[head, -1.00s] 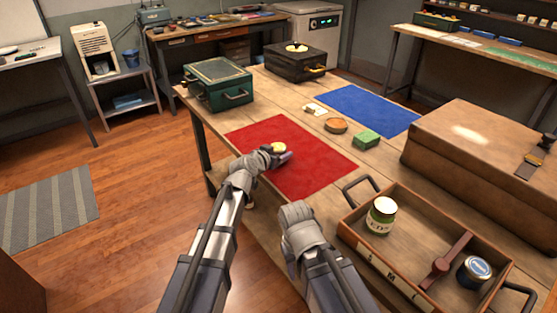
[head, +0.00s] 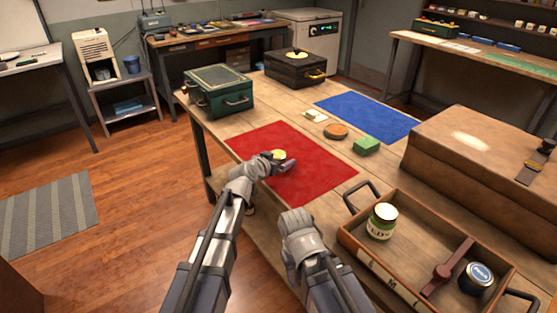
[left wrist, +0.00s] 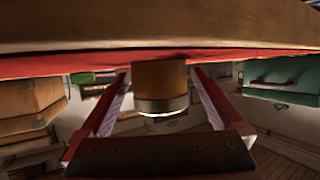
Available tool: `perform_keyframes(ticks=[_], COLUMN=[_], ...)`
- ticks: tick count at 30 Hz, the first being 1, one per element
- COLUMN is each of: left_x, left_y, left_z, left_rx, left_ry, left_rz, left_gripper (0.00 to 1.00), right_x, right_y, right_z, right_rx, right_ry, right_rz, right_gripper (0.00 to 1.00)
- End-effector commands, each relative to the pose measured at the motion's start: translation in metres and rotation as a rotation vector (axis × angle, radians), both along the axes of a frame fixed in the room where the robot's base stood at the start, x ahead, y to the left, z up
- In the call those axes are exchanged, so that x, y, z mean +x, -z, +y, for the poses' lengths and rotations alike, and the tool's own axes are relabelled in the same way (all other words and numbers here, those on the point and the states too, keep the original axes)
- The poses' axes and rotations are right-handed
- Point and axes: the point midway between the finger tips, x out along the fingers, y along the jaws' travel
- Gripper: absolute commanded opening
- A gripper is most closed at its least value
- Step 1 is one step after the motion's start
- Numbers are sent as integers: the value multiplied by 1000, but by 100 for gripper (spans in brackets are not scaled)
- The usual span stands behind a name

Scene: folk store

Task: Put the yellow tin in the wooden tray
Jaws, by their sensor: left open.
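The yellow tin (head: 279,153) stands on the red mat (head: 313,180), partly hidden by my left gripper (head: 281,164). In the left wrist view, which shows the table upside down, the tin (left wrist: 160,80) sits between the two spread fingers of my left gripper (left wrist: 158,85), with a gap on both sides. The wooden tray (head: 398,270) is at the lower right, holding a green jar with a white lid (head: 382,222) and a dark blue-lidded tin (head: 477,278). My right arm reaches in at the bottom middle; its fingers are hidden.
A brown strap-like piece (head: 447,266) crosses the tray. A large brown case (head: 490,160) stands right of the mat. A green block (head: 366,145), an orange round tin (head: 336,131) and a blue mat (head: 367,112) lie behind. A green box (head: 218,92) is at the far left corner.

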Motion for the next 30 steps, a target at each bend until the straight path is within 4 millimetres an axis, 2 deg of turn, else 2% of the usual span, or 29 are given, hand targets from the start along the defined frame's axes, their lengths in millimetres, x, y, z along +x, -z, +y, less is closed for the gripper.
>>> perform_keyframes(ticks=[9, 15, 21, 30], left_x=[-56, -83, -97, -98], left_y=[-28, -40, -46, -47], left_z=[27, 42, 49, 51], left_rx=[-1, 0, 0, 0], left_ry=[-2, -1, -1, -1], left_rz=[1, 0, 0, 10], left_gripper=[100, 100, 100, 100], right_x=[0, 0, 0, 0], right_y=[-28, -40, -46, -49], right_z=[0, 0, 0, 0], right_rx=[0, 0, 0, 0], right_ry=[0, 0, 0, 0], right_rz=[0, 0, 0, 0], right_gripper=[50, 50, 50, 50])
